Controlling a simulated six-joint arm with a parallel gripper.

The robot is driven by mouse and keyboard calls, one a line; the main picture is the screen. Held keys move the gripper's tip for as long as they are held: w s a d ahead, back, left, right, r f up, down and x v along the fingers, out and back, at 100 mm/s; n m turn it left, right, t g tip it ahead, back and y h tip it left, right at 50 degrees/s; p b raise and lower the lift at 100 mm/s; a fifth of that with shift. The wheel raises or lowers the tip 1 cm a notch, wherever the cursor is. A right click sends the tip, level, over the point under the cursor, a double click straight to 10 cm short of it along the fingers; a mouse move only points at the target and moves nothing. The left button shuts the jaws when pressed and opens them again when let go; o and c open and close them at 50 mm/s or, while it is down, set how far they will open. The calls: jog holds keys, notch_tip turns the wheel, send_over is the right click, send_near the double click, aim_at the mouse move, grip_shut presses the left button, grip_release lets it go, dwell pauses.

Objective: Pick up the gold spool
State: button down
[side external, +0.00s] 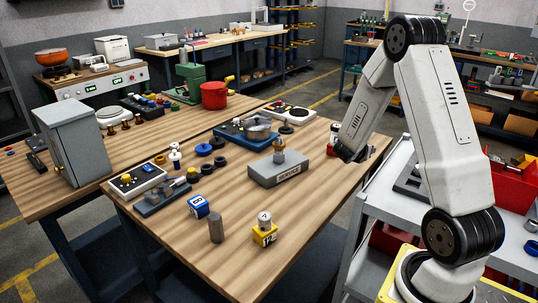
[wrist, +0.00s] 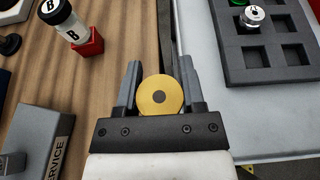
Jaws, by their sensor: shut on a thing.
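The gold spool (wrist: 160,88) sits between the two grey fingers of my gripper (wrist: 160,68) in the wrist view. It shows as a round gold disc with a dark centre. My gripper is shut on it. In the side view my gripper (side external: 369,153) is mostly behind my arm, near the right edge of the wooden table, and the held spool cannot be made out there. In the wrist view the gripper is above the strip where the table edge meets the grey cart.
A grey compartment tray (wrist: 234,73) holds a silver piece and a green piece on the cart. A red block (wrist: 91,43) with a white "B" cylinder stands on the table. The "SERVICE" block (side external: 277,173) has a part on top. Bare wood lies in front (side external: 320,200).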

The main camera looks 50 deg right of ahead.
jog(key=shift+s+a+r, duration=0.45)
jog(key=shift+s+a, duration=0.3)
